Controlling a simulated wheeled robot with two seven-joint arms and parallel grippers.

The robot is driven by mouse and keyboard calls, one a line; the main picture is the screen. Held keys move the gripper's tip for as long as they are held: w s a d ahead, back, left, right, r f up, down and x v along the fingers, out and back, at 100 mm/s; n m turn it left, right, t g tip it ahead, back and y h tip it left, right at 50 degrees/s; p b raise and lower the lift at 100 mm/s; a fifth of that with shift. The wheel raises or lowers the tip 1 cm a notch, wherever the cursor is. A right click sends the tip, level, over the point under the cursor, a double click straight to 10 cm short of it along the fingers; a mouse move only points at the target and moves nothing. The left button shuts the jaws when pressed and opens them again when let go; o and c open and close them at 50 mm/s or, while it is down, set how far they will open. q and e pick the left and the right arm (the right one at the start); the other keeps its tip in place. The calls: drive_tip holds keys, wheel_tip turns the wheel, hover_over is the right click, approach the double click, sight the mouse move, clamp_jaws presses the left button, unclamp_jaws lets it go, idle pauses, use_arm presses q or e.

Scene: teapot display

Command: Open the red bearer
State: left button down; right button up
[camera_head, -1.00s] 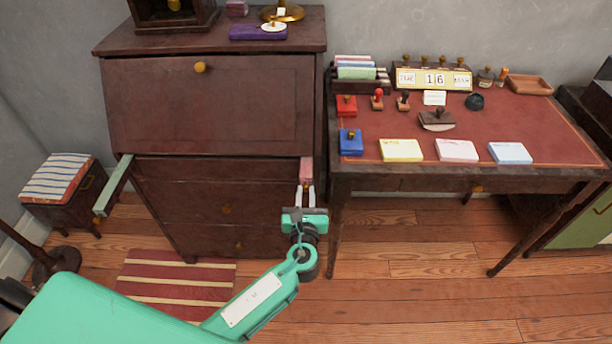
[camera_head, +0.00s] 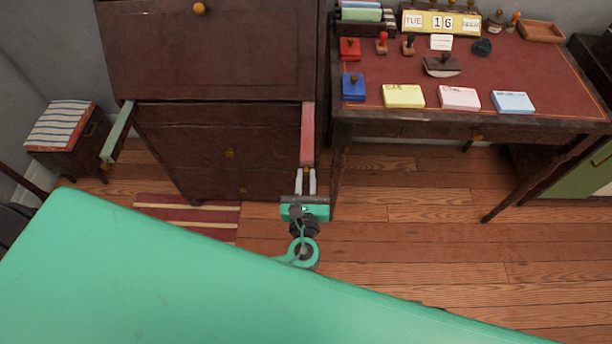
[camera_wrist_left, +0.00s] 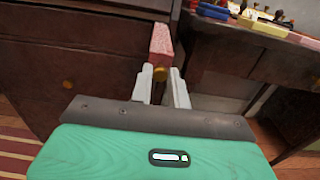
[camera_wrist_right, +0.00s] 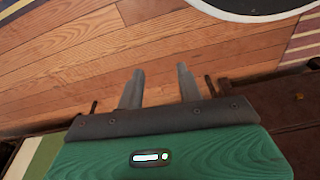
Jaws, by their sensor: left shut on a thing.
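The red bearer (camera_head: 307,132) is a narrow red-sided bar at the right side of the dark wooden desk (camera_head: 215,60). It stands well out from the desk front, and it also shows in the left wrist view (camera_wrist_left: 161,42). My left gripper (camera_head: 306,180) is at its front end, shut on the small brass knob (camera_wrist_left: 160,74) there. The desk's sloped front is up. My right gripper (camera_wrist_right: 160,70) shows only in its own wrist view, with fingers apart and nothing between them, over wooden floor.
A green bearer (camera_head: 118,132) sticks out at the desk's left side. The writing table (camera_head: 500,75) with stamps and paper pads stands close on the right. A striped stool (camera_head: 60,125) is at the far left. The floor in front of the table is clear.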

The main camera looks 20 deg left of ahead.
use_arm(q)
drive_tip(key=c, duration=1.4)
unclamp_jaws()
drive_tip(key=shift+o, duration=0.2)
